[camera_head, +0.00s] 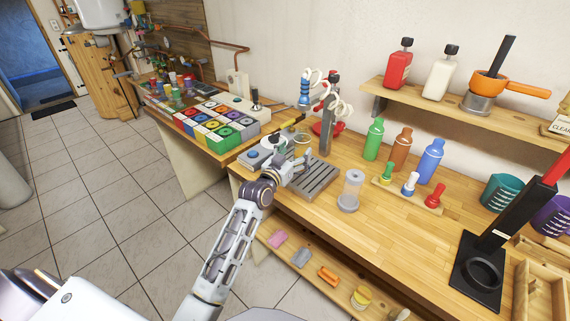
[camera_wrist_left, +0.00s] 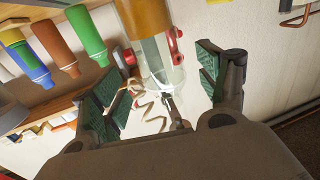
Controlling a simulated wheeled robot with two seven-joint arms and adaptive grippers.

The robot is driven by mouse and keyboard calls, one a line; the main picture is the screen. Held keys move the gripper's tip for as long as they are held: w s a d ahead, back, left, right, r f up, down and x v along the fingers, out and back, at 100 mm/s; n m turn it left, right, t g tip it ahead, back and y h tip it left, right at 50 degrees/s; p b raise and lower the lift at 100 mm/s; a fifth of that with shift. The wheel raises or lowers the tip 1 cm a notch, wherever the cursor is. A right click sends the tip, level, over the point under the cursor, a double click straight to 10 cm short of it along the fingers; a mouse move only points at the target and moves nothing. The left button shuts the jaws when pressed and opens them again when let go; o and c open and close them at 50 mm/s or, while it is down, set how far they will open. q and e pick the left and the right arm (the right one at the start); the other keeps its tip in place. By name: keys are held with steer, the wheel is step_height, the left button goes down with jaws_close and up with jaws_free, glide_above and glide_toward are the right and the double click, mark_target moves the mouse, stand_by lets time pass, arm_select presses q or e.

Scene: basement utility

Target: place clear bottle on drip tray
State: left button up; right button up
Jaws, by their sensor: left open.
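My left gripper (camera_head: 294,168) is open at the tray's left rear side, apart from that cylinder. In the left wrist view, which is upside down, a clear vessel with an amber part (camera_wrist_left: 145,17) shows beyond and between my open, empty fingers (camera_wrist_left: 163,92). My right gripper is not in view.
A dispenser post (camera_head: 327,115) with coiled hoses rises behind the tray. Green (camera_head: 374,139), brown (camera_head: 402,145) and blue (camera_head: 430,160) bottles stand at the back. A black press (camera_head: 480,262) stands at the right.

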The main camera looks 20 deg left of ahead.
arm_select(q)
steer(key=s+a, duration=0.1)
steer(key=s, duration=0.5)
steer(key=shift+s, duration=0.2)
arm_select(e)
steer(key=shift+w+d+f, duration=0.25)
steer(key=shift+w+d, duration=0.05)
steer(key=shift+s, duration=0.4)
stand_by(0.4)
